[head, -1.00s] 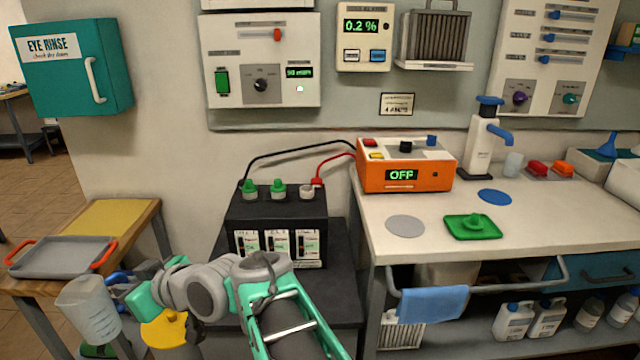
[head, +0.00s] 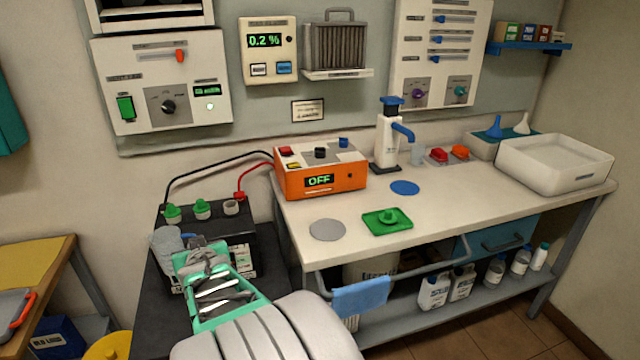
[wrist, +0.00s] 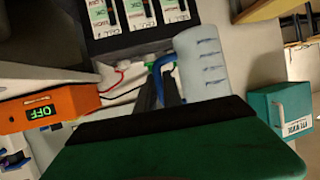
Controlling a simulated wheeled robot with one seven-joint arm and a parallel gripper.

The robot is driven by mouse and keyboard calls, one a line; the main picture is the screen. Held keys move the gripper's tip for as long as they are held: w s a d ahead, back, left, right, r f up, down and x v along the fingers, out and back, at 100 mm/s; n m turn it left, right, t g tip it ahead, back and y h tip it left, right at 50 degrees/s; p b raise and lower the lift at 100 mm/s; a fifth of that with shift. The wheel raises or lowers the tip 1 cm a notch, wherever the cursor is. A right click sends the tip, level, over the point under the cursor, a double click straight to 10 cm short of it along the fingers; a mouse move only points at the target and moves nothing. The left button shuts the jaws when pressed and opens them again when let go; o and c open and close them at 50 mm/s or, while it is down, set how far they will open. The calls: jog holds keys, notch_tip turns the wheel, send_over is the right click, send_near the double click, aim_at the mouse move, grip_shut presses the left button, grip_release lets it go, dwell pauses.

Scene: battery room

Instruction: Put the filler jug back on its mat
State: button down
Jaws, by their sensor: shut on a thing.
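The filler jug (head: 168,246) is a translucent, pale grey beaker. In the head view it is in front of the left end of the black battery, partly covered by my gripper (head: 196,250). In the wrist view the jug (wrist: 203,62) shows level marks and a blue handle (wrist: 163,68). My gripper's dark fingers (wrist: 160,95) are shut on that handle. A grey round mat (head: 327,229) and a blue round mat (head: 405,188) lie bare on the white bench. I cannot tell which is the jug's.
The black battery (head: 242,222) has leads to an orange charger (head: 320,168) reading OFF. A green tray (head: 387,221) sits right of the grey mat. A white pump dispenser (head: 387,140) stands behind the blue mat. A rail with a blue cloth (head: 360,296) runs along the bench front.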

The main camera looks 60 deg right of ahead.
jog(key=s+d+r+m+g+h+p, duration=0.35)
jog(key=s+d+m+g+p, duration=0.3)
jog(key=s+d, duration=0.65)
jog(key=s+d+r+m+g+h+p, duration=0.2)
jog(key=s+d+r+m+g+p, duration=0.4)
jog(key=s+d, duration=0.7)
jog(key=shift+m+g, duration=0.35)
jog(key=shift+g, duration=0.2)
jog(key=shift+s+a+f+b, duration=0.15)
jog(key=shift+f+b, duration=0.55)
jog(key=shift+f, duration=0.85)
jog(key=shift+a+f+b, duration=0.1)
jog(key=shift+f+b, duration=0.65)
jog(key=shift+f, duration=0.8)
jog(key=shift+s+a+f+b, duration=0.15)
jog(key=shift+f+b, duration=0.55)
jog(key=shift+f, duration=0.85)
jog(key=shift+f+b, duration=0.4)
jog(key=shift+b, duration=0.1)
jog(key=c, duration=1.4)
grip_release()
